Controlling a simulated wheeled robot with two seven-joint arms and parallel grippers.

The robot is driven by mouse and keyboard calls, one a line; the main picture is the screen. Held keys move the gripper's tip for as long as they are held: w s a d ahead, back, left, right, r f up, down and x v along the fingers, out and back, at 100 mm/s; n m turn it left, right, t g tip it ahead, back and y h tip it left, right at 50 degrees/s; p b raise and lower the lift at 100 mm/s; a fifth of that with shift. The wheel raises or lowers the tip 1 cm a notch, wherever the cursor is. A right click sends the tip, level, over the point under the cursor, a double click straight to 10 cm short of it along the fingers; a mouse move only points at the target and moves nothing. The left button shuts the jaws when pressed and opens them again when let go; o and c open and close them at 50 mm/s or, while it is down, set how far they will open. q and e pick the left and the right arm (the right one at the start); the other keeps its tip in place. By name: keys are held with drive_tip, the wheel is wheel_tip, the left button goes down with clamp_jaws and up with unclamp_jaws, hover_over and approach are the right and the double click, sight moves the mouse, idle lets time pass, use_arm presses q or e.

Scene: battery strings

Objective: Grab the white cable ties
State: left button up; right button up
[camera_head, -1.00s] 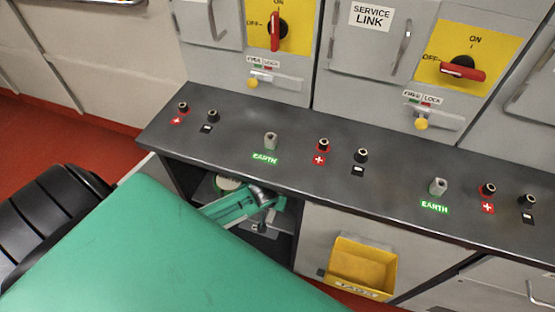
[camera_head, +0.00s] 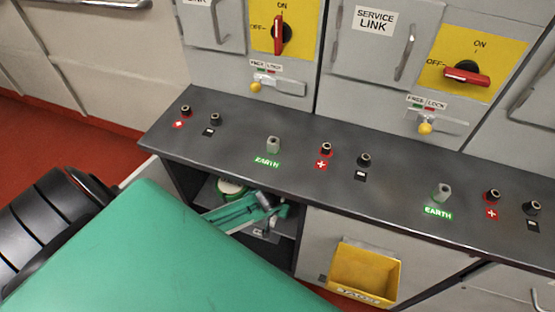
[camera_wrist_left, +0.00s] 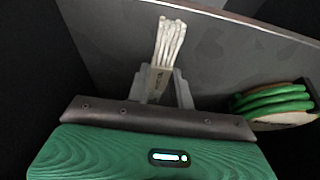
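The white cable ties (camera_wrist_left: 170,42) show in the left wrist view as a pale bundle, fanned at its far end and narrowing towards my left gripper (camera_wrist_left: 164,82). The gripper's two grey fingers stand on either side of the bundle's near part. I cannot tell whether they press on it. In the head view my left gripper (camera_head: 279,210) reaches into the open compartment under the dark counter, and the ties cannot be made out there. My right gripper is not in view.
A roll with green windings (camera_wrist_left: 275,103) lies right of the gripper; it also shows in the compartment (camera_head: 230,188). The dark counter (camera_head: 300,185) with terminals overhangs the compartment. A yellow bin (camera_head: 364,272) hangs to the right. Grey cabinets with switches stand behind.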

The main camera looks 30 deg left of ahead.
use_arm(q)
clamp_jaws()
drive_tip(key=shift+r, duration=0.15)
